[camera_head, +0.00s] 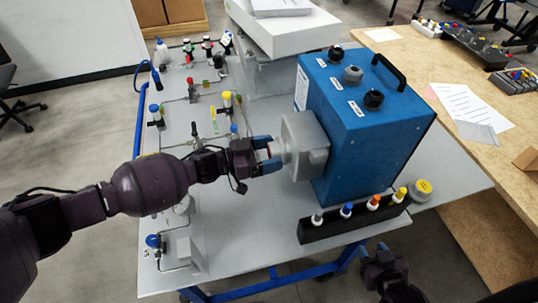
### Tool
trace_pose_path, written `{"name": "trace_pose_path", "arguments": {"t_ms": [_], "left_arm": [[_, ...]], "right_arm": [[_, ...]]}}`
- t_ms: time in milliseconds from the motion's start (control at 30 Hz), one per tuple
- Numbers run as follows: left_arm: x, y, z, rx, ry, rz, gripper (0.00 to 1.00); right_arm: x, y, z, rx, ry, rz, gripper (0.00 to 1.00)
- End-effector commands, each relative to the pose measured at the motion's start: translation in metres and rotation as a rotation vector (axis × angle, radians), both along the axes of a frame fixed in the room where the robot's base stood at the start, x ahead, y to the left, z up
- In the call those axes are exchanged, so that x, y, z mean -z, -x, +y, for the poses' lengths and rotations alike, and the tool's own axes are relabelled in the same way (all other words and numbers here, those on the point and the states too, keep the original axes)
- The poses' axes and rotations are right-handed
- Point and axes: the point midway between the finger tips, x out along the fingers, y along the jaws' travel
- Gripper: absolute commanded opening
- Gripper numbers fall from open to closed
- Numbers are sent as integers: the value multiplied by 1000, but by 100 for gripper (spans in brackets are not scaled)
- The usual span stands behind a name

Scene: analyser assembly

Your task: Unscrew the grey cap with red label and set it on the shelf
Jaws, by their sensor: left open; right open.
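A grey housing (309,146) sticks out from the left face of the blue analyser box (371,139). A small grey cap (281,149) protrudes from the housing's left side; its label cannot be made out clearly. My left gripper (270,153) is open, with its blue fingertips on either side of the cap's near end; whether they touch it I cannot tell. My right gripper (384,253) is open and empty at the lower right, below the black bottle rack. Which surface is the shelf is unclear.
A black rack (350,222) of small bottles stands in front of the box, with a yellow-labelled grey cap (422,188) beside it. Fittings and tubing crowd the grey tabletop (240,240) at left; its front is clear. A wooden table (470,100) is at right.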

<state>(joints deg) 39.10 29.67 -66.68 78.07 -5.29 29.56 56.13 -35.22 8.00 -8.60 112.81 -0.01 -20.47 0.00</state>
Motion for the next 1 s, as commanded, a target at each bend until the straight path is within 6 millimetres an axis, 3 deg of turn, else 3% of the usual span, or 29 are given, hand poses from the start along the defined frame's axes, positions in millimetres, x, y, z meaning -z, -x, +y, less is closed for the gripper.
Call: {"name": "trace_pose_path", "arguments": {"t_ms": [633, 1000], "left_arm": [[4, 1, 0, -1, -187, -940, 78], [4, 1, 0, -1, -297, -1492, 78]], "right_arm": [[29, -14, 2, -11, 3, -31, 43], [67, -5, 1, -9, 3, 4, 43]]}}
